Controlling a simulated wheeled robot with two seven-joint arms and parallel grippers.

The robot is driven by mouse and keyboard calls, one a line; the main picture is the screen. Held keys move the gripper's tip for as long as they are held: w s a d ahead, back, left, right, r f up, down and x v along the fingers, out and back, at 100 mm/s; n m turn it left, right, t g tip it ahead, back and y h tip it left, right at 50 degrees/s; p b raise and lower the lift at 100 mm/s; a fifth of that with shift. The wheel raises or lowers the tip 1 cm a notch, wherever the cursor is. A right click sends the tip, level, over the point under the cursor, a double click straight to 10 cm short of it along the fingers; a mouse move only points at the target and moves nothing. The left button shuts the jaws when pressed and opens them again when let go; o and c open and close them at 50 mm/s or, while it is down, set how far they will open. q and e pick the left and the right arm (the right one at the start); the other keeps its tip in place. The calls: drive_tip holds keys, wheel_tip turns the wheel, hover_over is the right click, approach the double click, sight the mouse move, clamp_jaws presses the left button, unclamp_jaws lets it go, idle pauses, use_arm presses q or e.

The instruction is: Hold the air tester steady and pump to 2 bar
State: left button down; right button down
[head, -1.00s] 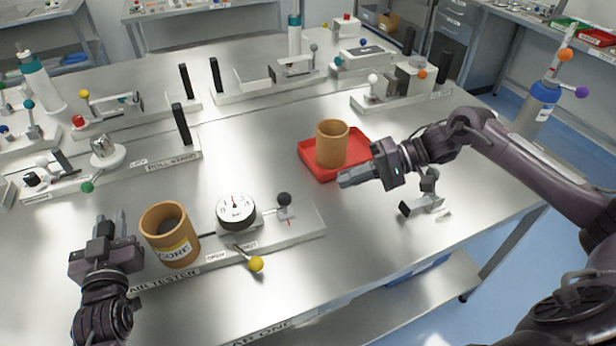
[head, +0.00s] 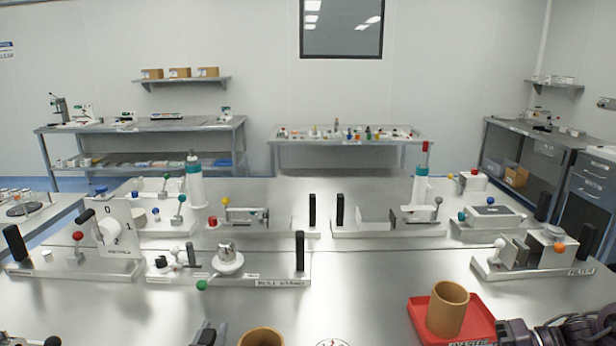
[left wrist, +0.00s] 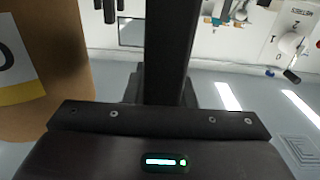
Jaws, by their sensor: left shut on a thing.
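At the bottom edge of the head view, the tops of my left gripper (head: 208,334) show, with the brown core cup (head: 262,338) to their right. Only a sliver of the air tester's white gauge (head: 332,343) shows; its needle, pump lever and base are out of view. In the left wrist view, a dark upright post, apparently the tester's black handle (left wrist: 172,50), stands at my left jaws, and the core cup (left wrist: 40,60) is close on the left. My right arm and gripper (head: 500,334) are at the lower right, the fingers cut off or unclear.
A red tray (head: 425,318) holds a brown cup (head: 447,308) beside my right arm. The bench between the roll stand and the red tray is clear.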

use_arm(q)
drive_tip(key=shift+f, duration=0.35)
drive_tip(key=c, duration=1.5)
unclamp_jaws()
drive_tip(key=o, duration=0.4)
drive_tip(key=shift+r, duration=0.25)
drive_tip(key=s, duration=1.2)
drive_tip(key=shift+a, duration=0.35)
drive_tip(key=shift+r, duration=0.1)
